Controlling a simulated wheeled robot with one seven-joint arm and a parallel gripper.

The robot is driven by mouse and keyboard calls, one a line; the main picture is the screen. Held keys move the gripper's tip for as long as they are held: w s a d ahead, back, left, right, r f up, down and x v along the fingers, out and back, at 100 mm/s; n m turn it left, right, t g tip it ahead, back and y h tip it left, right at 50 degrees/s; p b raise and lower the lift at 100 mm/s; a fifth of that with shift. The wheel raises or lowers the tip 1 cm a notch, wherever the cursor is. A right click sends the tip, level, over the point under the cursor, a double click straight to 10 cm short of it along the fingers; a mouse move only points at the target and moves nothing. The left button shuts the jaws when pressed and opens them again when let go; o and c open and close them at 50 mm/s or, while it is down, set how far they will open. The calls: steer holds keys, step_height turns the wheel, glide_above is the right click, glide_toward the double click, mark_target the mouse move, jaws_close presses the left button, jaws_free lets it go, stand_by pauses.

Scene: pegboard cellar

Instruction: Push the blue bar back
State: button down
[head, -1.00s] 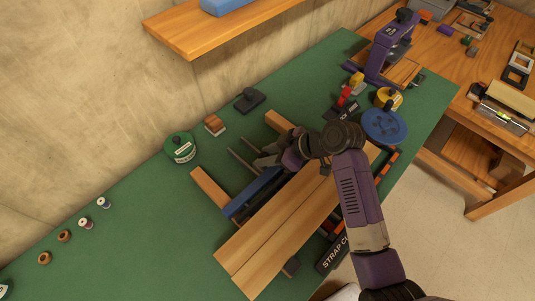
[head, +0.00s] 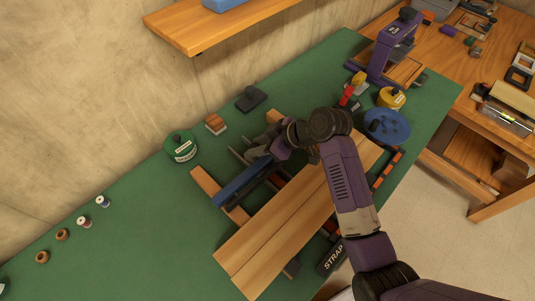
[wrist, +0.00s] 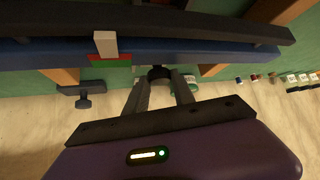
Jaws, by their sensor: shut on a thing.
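The blue bar (head: 238,184) lies across wooden rails on the green bench, on the wall side of two long planks (head: 285,213). It also runs across the upper part of the wrist view (wrist: 215,52). How the knob joins the bar is hard to see. A dark bar (wrist: 200,22) runs alongside the blue one.
Toward the wall stand a green tin (head: 181,148), a wood-backed brush (head: 215,124) and a dark block (head: 250,98). A blue disc (head: 387,126) and a yellow tin (head: 391,97) stand right of my arm. The bench's left part is mostly clear.

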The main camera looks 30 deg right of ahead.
steer(key=shift+w+a, duration=0.25)
steer(key=shift+w, duration=0.5)
steer(key=shift+w+a, duration=0.2)
steer(key=shift+w, duration=0.5)
steer(key=c, duration=1.1)
jaws_free()
steer(key=shift+b+v, duration=0.65)
steer(key=shift+v, duration=3.3)
